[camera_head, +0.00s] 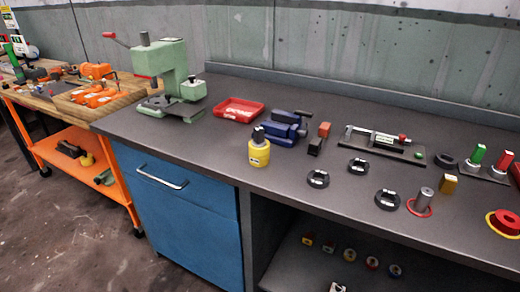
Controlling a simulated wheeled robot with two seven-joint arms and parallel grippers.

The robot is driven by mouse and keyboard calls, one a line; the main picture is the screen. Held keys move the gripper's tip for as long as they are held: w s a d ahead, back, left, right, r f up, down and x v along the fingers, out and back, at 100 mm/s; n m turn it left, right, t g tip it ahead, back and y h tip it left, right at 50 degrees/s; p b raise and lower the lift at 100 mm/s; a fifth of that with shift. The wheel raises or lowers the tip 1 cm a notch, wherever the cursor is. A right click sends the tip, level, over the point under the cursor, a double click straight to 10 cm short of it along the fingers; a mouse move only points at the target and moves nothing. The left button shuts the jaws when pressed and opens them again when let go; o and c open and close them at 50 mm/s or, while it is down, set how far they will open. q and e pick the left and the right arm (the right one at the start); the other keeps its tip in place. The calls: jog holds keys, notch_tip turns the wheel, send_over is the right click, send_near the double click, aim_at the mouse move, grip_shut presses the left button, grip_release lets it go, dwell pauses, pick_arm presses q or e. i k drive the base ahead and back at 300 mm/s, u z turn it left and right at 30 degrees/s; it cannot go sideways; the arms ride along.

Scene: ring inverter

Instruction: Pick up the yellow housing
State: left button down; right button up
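A yellow rounded body (259,154) with a black top stands upright on the dark workbench, left of the middle and in front of a blue vise. A small yellow block (448,185) stands at the right, next to a grey cylinder. A yellow and red round part (504,222) lies at the right edge. I cannot tell for certain which of these is the yellow housing. Neither of my grippers is in the picture, and nothing is seen touching these yellow things.
The dark workbench (225,140) holds a green press (165,75), red tray (238,110), blue vise (287,128), several black rings (318,179), a grey cylinder (424,200) in a red ring, and a tool plate (385,145). An orange cart (66,140) stands left. The front left bench top is clear.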

aim_at(258, 158)
jog(key=u, duration=2.1)
jog(key=i, duration=1.25)
jog(key=z, duration=3.45)
